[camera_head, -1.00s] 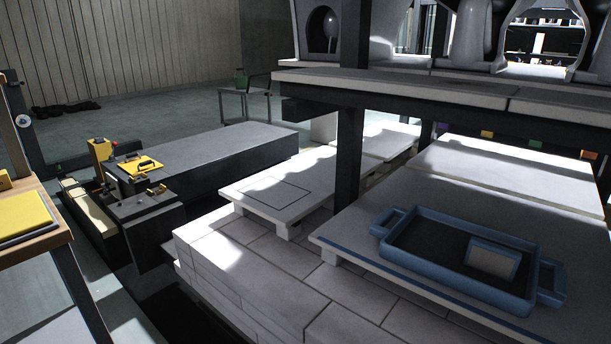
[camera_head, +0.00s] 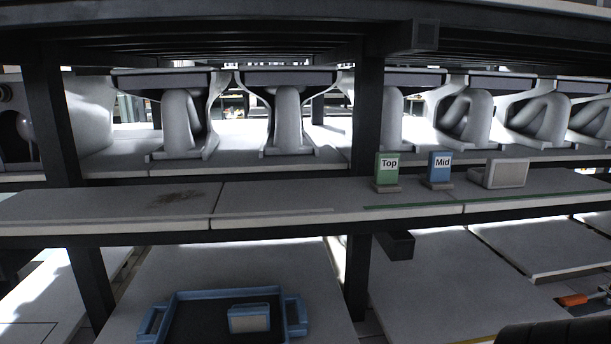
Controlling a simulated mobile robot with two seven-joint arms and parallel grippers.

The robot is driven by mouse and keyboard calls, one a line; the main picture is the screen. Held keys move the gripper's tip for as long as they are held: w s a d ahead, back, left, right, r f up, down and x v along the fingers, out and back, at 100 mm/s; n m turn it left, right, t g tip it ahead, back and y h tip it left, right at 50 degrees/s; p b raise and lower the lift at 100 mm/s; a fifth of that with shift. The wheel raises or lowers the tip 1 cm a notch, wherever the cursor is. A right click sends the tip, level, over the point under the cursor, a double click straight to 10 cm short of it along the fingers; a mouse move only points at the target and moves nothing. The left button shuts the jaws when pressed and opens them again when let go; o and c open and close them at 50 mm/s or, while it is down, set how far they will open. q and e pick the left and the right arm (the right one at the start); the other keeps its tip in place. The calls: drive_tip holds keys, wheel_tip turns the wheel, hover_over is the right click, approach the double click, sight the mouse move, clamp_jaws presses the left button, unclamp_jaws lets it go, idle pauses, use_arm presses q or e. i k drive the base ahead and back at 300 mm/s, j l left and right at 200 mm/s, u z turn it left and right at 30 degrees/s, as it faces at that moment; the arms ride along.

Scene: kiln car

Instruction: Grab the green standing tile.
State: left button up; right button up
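The green standing tile (camera_head: 387,170), labelled "Top", stands upright on a small grey foot on the middle shelf (camera_head: 290,205), right of the centre post. A blue standing tile (camera_head: 440,168), labelled "Mid", stands just to its right. A dark shape shows at the lower right corner, and I cannot tell what it is. Neither of my grippers is in view.
A black post (camera_head: 366,130) rises close left of the green tile. White ceramic pieces (camera_head: 287,115) line the shelf behind. A blue tray (camera_head: 225,294) holding a small block lies on the lower deck.

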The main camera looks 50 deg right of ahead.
sight(387, 165)
drive_tip(key=k+z, duration=0.2)
drive_tip(key=z, duration=1.65)
drive_tip(key=i+l+u, duration=0.2)
drive_tip(key=i+l, duration=0.15)
drive_tip(key=i+l+u, duration=0.2)
drive_tip(key=l, duration=0.35)
drive_tip(key=u, duration=1.3)
drive_tip(key=k+l, duration=0.25)
drive_tip(key=i+j+u, duration=0.15)
drive_tip(key=i, duration=0.15)
